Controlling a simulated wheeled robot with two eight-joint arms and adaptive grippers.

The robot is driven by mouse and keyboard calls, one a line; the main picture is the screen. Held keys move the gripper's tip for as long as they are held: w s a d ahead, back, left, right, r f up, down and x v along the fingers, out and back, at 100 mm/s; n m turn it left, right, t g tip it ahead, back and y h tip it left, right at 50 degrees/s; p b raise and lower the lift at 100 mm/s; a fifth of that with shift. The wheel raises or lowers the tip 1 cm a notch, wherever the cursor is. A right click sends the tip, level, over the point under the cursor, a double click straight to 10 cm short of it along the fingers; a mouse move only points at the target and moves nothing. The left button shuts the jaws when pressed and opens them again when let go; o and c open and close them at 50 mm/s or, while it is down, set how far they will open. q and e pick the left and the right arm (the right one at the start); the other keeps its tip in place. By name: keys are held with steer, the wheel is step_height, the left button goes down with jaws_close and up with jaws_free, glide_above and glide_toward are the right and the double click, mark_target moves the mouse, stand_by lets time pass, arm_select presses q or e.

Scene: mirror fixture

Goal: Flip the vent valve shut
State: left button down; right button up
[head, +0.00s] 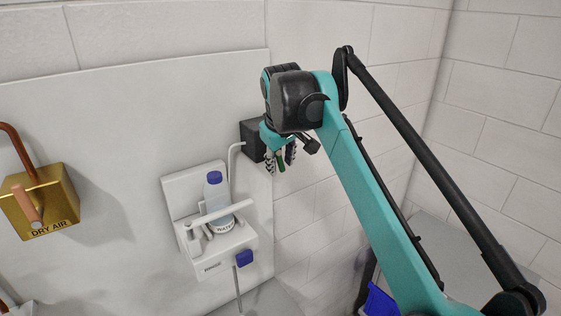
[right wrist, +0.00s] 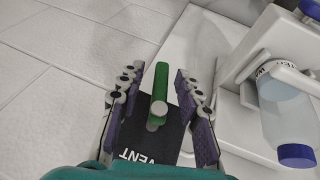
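The vent valve is a black box marked VENT (right wrist: 152,145) with a green lever (right wrist: 160,85) on it. In the head view the box (head: 250,137) is on the wall panel's right edge, partly hidden by my right gripper (head: 280,162). The green lever (head: 281,165) shows between the fingers there. In the right wrist view my right gripper (right wrist: 157,76) is open, one finger on each side of the lever. Gaps show between the lever and both fingers. My left gripper is out of view.
A white wall holder (head: 213,262) with a bottle (head: 214,190) and a blue knob (head: 244,258) is left of and below the valve. A brass DRY AIR box (head: 45,205) with a copper-coloured lever is far left. A tiled wall stands right of the panel.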

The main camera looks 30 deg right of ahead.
steer(key=shift+w+a, duration=0.1)
jaws_close()
steer(key=shift+a+r+y+p, duration=0.1)
steer(key=shift+r+y+p, duration=0.05)
steer(key=shift+y+p, duration=0.55)
steer(key=shift+a+f+m+y+p, duration=0.25)
steer(key=shift+m+y+p, duration=0.15)
steer(key=shift+y, duration=0.5)
jaws_free()
steer(key=shift+r, duration=0.1)
steer(key=v, duration=1.2)
